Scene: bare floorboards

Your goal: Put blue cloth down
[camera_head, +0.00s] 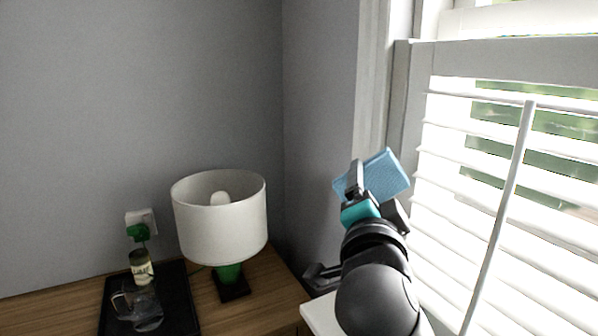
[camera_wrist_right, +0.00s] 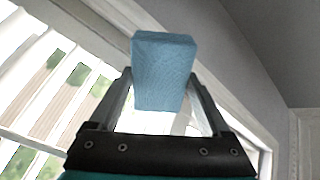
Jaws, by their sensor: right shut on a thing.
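The blue cloth (camera_head: 387,174) is a light blue block-like piece. My right gripper (camera_head: 357,178) is shut on it and holds it up in the air, close to the window frame and shutters. In the right wrist view the blue cloth (camera_wrist_right: 163,72) sits between the two fingertips of the right gripper (camera_wrist_right: 163,88) and sticks out past them. My left gripper is not in view.
White slatted shutters (camera_head: 500,200) fill the right side. A white-shaded lamp (camera_head: 220,225) stands on a wooden surface (camera_head: 275,290) at the lower left. A black tray (camera_head: 178,300) there holds a glass jug (camera_head: 142,305) and a labelled jar (camera_head: 141,268). A white ledge (camera_head: 322,316) lies below my right arm.

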